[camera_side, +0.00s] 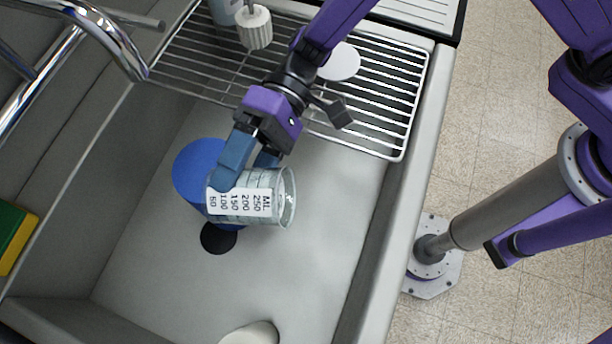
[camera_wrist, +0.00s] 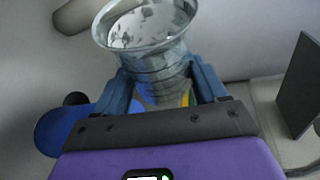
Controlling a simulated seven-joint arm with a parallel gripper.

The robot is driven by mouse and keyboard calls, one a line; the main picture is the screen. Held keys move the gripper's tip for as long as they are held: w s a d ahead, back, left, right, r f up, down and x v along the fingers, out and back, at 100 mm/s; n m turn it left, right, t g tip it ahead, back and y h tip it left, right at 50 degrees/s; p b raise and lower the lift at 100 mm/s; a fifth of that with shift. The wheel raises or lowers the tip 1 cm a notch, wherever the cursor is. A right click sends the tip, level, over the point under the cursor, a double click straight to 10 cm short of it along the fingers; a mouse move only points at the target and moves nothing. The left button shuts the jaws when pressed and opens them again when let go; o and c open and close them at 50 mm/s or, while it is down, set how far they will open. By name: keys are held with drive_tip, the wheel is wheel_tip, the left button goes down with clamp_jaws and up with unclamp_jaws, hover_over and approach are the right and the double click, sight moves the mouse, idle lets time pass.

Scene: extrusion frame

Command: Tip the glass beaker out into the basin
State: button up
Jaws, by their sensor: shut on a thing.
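The glass beaker (camera_side: 278,197) is clear, with a white volume scale on its side. In the side view it lies tilted onto its side, its open mouth to the right, above the basin floor. My gripper (camera_side: 243,172) is shut on the beaker, with a blue finger on each side of it. In the wrist view the beaker (camera_wrist: 148,45) stands between the fingers of my gripper (camera_wrist: 170,90), its mouth toward the top, with small pale specks inside. The grey basin (camera_side: 310,240) lies beneath it. I cannot tell whether anything is pouring out.
A blue disc (camera_side: 196,165) and a dark drain hole (camera_side: 218,239) lie behind and below the beaker. A wire rack (camera_side: 385,105) spans the basin's far end, with a white disc (camera_side: 341,62) on it. A pale object (camera_side: 250,334) sits at the near end. A chrome tap (camera_side: 110,45) is upper left.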

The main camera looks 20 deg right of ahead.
drive_tip(key=shift+w+a+f+m, duration=0.25)
drive_tip(key=shift+a+m, duration=0.05)
drive_tip(key=shift+a, duration=0.05)
drive_tip(key=shift+a+h, duration=0.1)
drive_tip(key=shift+h, duration=0.2)
